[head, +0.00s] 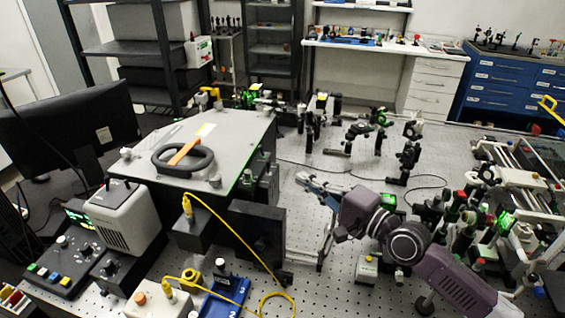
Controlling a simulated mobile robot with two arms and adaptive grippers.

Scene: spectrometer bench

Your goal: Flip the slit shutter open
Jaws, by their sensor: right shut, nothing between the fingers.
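My right gripper (306,182) reaches in from the lower right on its purple-grey arm. Its fingers are shut and empty, pointing left over the perforated bench, to the right of the large grey instrument box. That grey box (232,140) has a black ring-shaped handle (172,160) with an orange bar (185,152) on its lid. An upright black panel (257,238) stands in front of the box, left of and below the gripper. The fingertips look apart from both. I cannot make out which part is the slit shutter, or its position. My left gripper is not in view.
A yellow cable (235,232) loops near the black panel. A grey unit (124,215) and a knob panel (65,268) stand at left. Several optics mounts (357,130) stand behind the gripper, and more crowd the right. The perforated bench (300,150) has some bare room around the gripper.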

